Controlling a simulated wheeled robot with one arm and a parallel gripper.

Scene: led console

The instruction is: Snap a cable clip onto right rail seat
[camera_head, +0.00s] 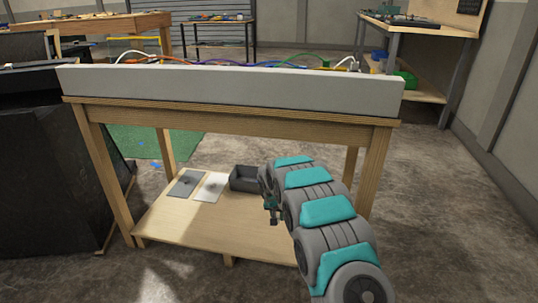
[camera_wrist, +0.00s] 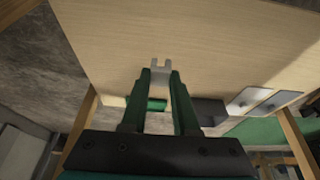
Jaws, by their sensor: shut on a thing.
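My gripper (camera_head: 271,207) is low in front of the table, near the right part of its lower shelf. In the wrist view, the green fingers of my gripper (camera_wrist: 161,75) are shut on a small light grey forked piece, the cable clip (camera_wrist: 161,66). Its two prongs point away from the fingers, with pale wood board behind. In the head view the clip is too small to make out. I cannot pick out the right rail seat in either view.
The lower shelf (camera_head: 180,230) holds a dark open box (camera_head: 246,180), a dark grey plate (camera_head: 184,185) and a light plate (camera_head: 209,187). A long grey panel (camera_head: 230,92) fronts the tabletop, with coloured cables (camera_head: 205,63) behind it. Table legs (camera_head: 374,165) flank the shelf.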

